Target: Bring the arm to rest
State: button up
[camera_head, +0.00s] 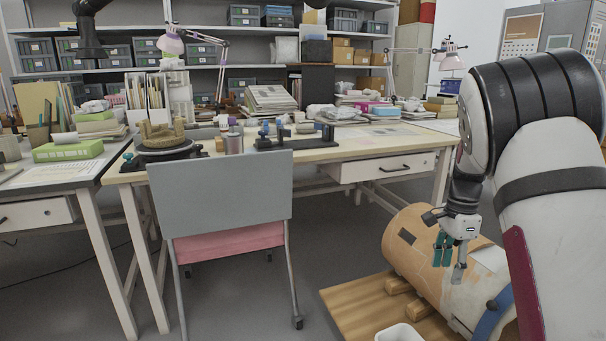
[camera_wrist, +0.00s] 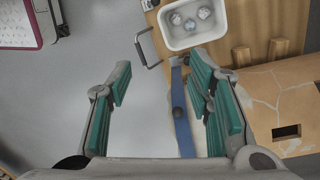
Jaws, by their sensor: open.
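My gripper (camera_head: 449,252) is at the right of the head view, hanging from my arm with its fingers pointing down. It is in front of or above a large tan cylindrical vessel (camera_head: 415,248) lying on its side. In the wrist view my gripper (camera_wrist: 160,100) shows two teal-padded fingers spread wide with nothing between them but floor and part of a blue strap (camera_wrist: 182,118). The vessel's cracked surface (camera_wrist: 268,95) lies right of the fingers. My arm covers part of the vessel in the head view.
A wooden board (camera_head: 345,305) carries the vessel on round supports. A white tub (camera_wrist: 192,42) with several round objects stands near it. A grey chair (camera_head: 220,195) stands before a cluttered worktable (camera_head: 335,150). Floor between chair and board is clear.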

jog(key=s+a+r+n+y, duration=0.1)
jog(key=s+a+r+n, duration=0.5)
jog(key=s, duration=0.5)
jog(key=s+a+r+n+y, duration=0.1)
jog(key=s+a+r+n, duration=0.3)
jog(key=s+r, duration=0.6)
jog(key=s+a+f+n+h, duration=0.1)
jog(key=s+n, duration=0.1)
jog(key=s, duration=0.5)
jog(key=s+a+f+n+t, duration=0.1)
jog(key=s+a+f+n, duration=0.15)
jog(key=s, duration=0.45)
jog(key=s+a+n+h, duration=0.1)
jog(key=s+n, duration=0.2)
jog(key=s, duration=0.4)
notch_tip(320, 180, up, 40)
jog(key=t+p, duration=0.4)
jog(key=p, duration=3.5)
jog(key=shift+w+d+f, duration=0.15)
jog(key=shift+f, duration=0.05)
